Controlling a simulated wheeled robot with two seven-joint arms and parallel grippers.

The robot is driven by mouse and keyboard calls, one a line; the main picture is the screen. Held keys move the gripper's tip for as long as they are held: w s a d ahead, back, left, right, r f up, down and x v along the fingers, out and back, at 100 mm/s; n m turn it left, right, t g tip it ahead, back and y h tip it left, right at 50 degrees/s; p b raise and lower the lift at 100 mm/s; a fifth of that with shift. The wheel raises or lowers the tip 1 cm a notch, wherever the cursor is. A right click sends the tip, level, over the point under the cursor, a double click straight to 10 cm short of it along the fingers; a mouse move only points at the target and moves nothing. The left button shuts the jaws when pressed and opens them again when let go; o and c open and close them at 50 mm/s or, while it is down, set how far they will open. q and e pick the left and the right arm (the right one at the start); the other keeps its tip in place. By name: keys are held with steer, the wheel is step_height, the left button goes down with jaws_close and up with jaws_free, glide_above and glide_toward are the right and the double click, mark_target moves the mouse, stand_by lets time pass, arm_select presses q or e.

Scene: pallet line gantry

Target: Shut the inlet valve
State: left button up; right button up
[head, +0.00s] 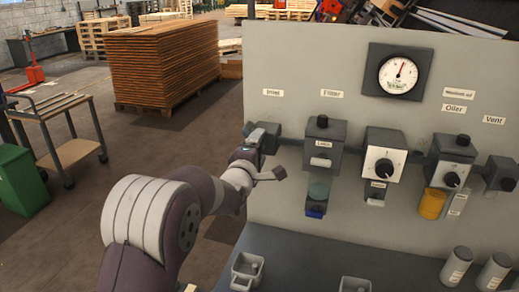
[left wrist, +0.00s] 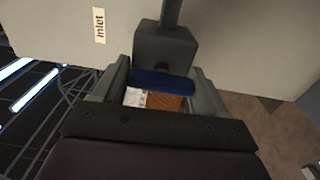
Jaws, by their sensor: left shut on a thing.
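The inlet valve is a dark grey block (head: 268,138) on the upright panel, below the "Inlet" label, at the left end of a pipe. In the left wrist view its body (left wrist: 165,45) has a blue handle (left wrist: 163,83) in front, lying nearly crosswise in the picture. My left gripper (head: 250,150) is at the valve, seen partly from behind in the head view. In the left wrist view its two fingers (left wrist: 162,88) are shut on the blue handle, one at each end. In the head view the handle is mostly hidden by the gripper. My right gripper is not in view.
The panel also carries a filter (head: 324,130), a dial regulator (head: 384,155), an oiler (head: 452,160), a vent (head: 501,173) and a round gauge (head: 398,74). Small grey trays (head: 240,283) and cylinders (head: 494,270) stand on the bench below. A trolley (head: 75,150) stands at left.

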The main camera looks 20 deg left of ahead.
arm_select(q)
steer(key=o, duration=0.9)
steer(key=shift+a+f, duration=0.1)
steer(key=shift+f, duration=0.1)
steer(key=shift+o, duration=0.6)
steer(key=shift+s+a+r, duration=0.1)
steer(key=shift+s+a, duration=0.05)
steer(key=shift+a, duration=0.05)
steer(key=s+b, duration=0.3)
steer(key=s, duration=0.9)
steer(key=shift+s+a, duration=0.25)
steer(key=shift+s, duration=0.15)
